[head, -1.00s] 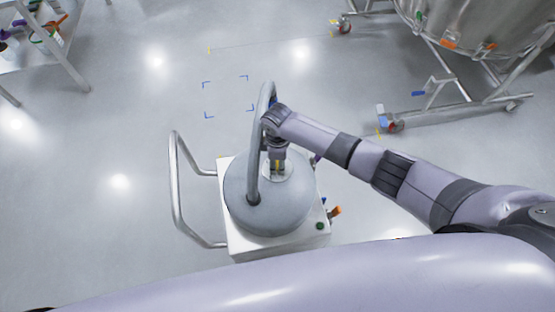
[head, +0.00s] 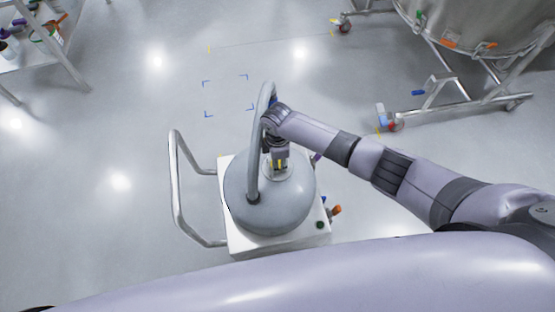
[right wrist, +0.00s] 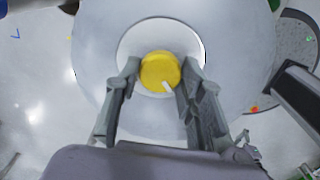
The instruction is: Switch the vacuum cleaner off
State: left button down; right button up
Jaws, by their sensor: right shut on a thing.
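The vacuum cleaner (head: 240,200) stands on the floor at the lower middle of the head view. It has a grey dome on a white square base. In the right wrist view a yellow knob (right wrist: 157,68) sits on a pale round plate (right wrist: 128,42) on top of the dome. Its white mark points toward the lower right of that picture. My right gripper (head: 280,168) reaches down over the dome. It is shut on the knob, with one finger on each side; the fingers also show in the right wrist view (right wrist: 160,75). My left gripper is not in view.
A grey hose (head: 256,145) arches up beside my right wrist. A metal push handle (head: 174,185) stands at the cleaner's left. A large steel vessel on a wheeled frame (head: 470,65) is at upper right, a shelf rack (head: 62,60) at upper left. Floor between them is clear.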

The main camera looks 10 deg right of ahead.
jog(key=o, duration=1.1)
jog(key=shift+o, duration=0.2)
jog(key=shift+r, duration=0.1)
notch_tip(320, 180, up, 12)
